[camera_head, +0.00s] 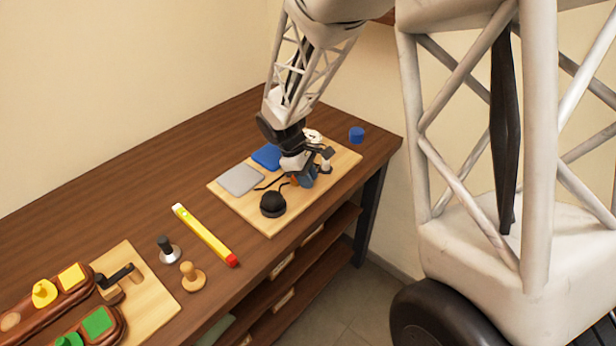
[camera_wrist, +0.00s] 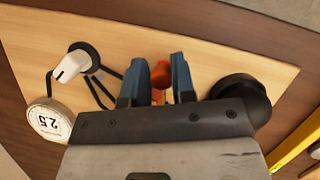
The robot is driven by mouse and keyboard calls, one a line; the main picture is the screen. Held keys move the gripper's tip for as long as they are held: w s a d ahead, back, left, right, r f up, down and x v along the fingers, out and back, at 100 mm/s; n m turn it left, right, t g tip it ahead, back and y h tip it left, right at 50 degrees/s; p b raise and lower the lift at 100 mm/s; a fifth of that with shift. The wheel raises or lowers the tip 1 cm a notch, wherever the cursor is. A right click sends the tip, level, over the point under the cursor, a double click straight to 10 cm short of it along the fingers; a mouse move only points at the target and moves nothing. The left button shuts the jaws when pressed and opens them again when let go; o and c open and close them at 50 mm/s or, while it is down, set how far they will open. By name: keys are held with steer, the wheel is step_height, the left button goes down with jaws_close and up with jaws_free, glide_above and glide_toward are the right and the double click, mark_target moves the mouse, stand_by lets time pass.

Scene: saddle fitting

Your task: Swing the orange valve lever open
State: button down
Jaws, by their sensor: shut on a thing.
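The orange valve lever (camera_wrist: 161,74) shows between the two blue fingers of my gripper (camera_wrist: 158,66) in the wrist view. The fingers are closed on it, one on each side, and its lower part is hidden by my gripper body. In the head view my gripper (camera_head: 303,180) is low over the light wooden board (camera_head: 345,165), and only a small bit of orange (camera_head: 294,182) shows beside it. The valve body and the lever's angle cannot be made out.
A black dome (camera_head: 272,204) stands close to my gripper, and in the wrist view (camera_wrist: 240,95) it is to the right. A white knob (camera_wrist: 75,65) and a dial (camera_wrist: 47,120) are to the left. Grey (camera_head: 240,180) and blue (camera_head: 267,156) pads lie behind. A yellow bar (camera_head: 205,235) lies off the board.

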steer(key=m, duration=0.1)
steer(key=a+m+g+y, duration=0.1)
steer(key=m, duration=0.1)
steer(key=s+a+m, duration=0.1)
steer(key=m, duration=0.1)
steer(key=shift+g, duration=0.3)
steer(key=m, duration=0.1)
steer(key=a+m+y, duration=0.1)
steer(key=m, duration=0.1)
steer(key=shift+s+g, duration=0.15)
steer(key=shift+g, duration=0.25)
steer(key=shift+a+m+y, duration=0.4)
steer(key=shift+m, duration=0.55)
steer(key=shift+a+m+y, duration=0.35)
steer(key=shift+m+y, duration=0.05)
steer(key=shift+m, duration=0.55)
steer(key=c, duration=1)
jaws_free()
